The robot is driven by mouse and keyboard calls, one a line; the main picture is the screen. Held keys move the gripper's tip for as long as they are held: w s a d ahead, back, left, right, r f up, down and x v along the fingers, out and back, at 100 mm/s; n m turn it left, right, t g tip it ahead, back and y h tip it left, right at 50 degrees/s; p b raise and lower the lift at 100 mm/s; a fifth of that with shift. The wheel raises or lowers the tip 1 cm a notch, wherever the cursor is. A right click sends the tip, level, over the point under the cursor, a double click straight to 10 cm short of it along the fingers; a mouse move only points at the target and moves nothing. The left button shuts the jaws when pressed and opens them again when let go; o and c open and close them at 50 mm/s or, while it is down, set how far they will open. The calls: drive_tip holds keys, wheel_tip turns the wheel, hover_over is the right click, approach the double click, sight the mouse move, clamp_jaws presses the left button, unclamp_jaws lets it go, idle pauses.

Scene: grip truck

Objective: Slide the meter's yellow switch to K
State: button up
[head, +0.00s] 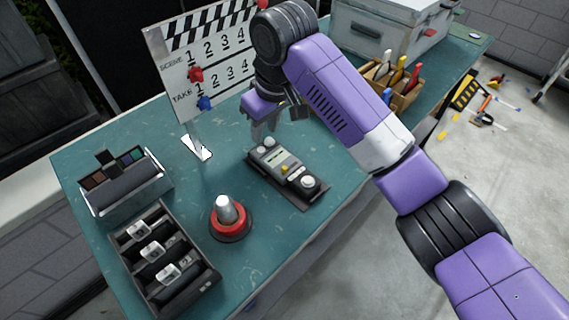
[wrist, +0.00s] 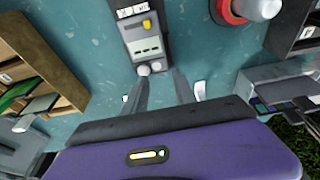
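The meter (head: 272,158) is a grey handheld box on a dark base, lying on the teal table. It also shows at the top of the wrist view (wrist: 146,46). Its yellow switch (wrist: 147,22) sits just below a small row of letter marks (wrist: 131,12), towards the right of that row; the letters are too small to read. The switch shows as a small yellow spot in the head view (head: 284,169). My gripper (head: 264,132) is above the meter's far end. In the wrist view its fingers (wrist: 161,78) are apart, empty, near the meter's white knobs, away from the switch.
A red-based cone (head: 229,228) stands left of the meter. A slotted tray (head: 205,277) and a palette box (head: 120,200) are farther left. A clapperboard (head: 215,42) stands behind my gripper. A wooden tool caddy (head: 405,100) and a white case (head: 375,35) are at the back right.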

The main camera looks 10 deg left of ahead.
drive_tip(key=g+h, duration=0.2)
hover_over(285, 167)
drive_tip(key=shift+a+f, duration=0.15)
drive_tip(key=shift+f, duration=0.1)
drive_tip(key=shift+s+f, duration=0.1)
drive_tip(key=shift+f, duration=3.75)
clamp_jaws()
